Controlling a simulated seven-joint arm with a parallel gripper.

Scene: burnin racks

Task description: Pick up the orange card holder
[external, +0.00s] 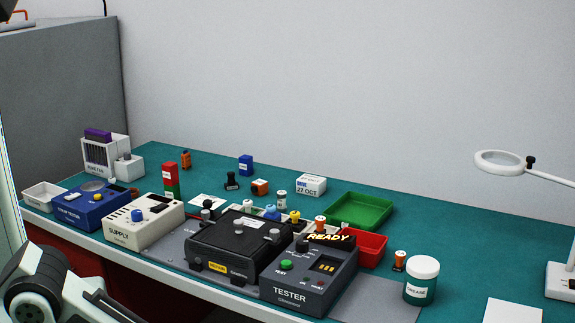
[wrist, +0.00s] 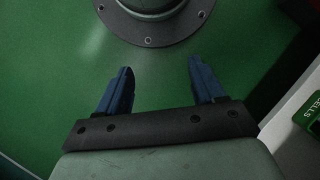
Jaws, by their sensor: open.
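No orange card holder can be told with certainty. Several small orange pieces show in the external view. One orange piece with a pale label (external: 260,187) lies mid-table, behind the black unit. An upright orange piece (external: 186,160) stands farther back at left. Another upright orange piece (external: 399,260) is at right beside a lidded jar, and an orange-topped piece (external: 320,223) is behind the tester. My gripper (wrist: 160,70) is open and empty in the wrist view, its blue fingers apart over a green surface. Its fingers are not visible in the external view.
The black unit (external: 232,243), the tester (external: 304,282) and the supply box (external: 143,222) crowd the front edge. A green tray (external: 359,211) and red tray (external: 374,248) lie behind. The jar (external: 421,281) and magnifier lamp (external: 500,163) are at right. The back-right tabletop is clear.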

